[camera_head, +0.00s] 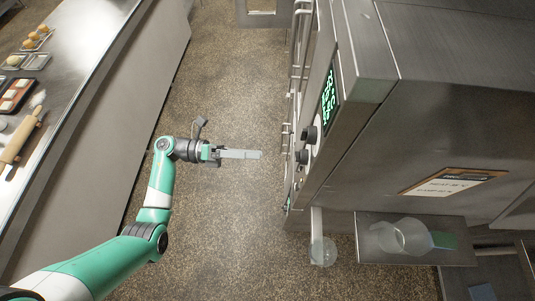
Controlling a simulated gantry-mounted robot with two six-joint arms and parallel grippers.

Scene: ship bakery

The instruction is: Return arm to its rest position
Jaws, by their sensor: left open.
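My left arm, green and white, comes in from the lower left and bends at mid-height. My left gripper (258,154) points right, over the open floor between the counter and the oven. Its fingers show edge-on as a pale grey bar, with nothing visible held in them. It is apart from the oven front and touches nothing. My right gripper is out of the frame.
A steel oven (440,110) with knobs and a green display stands at right. A shelf (375,248) below it carries a clear container (402,236). A steel counter (75,60) at left holds trays and a rolling pin (22,138). The speckled floor (235,85) between is clear.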

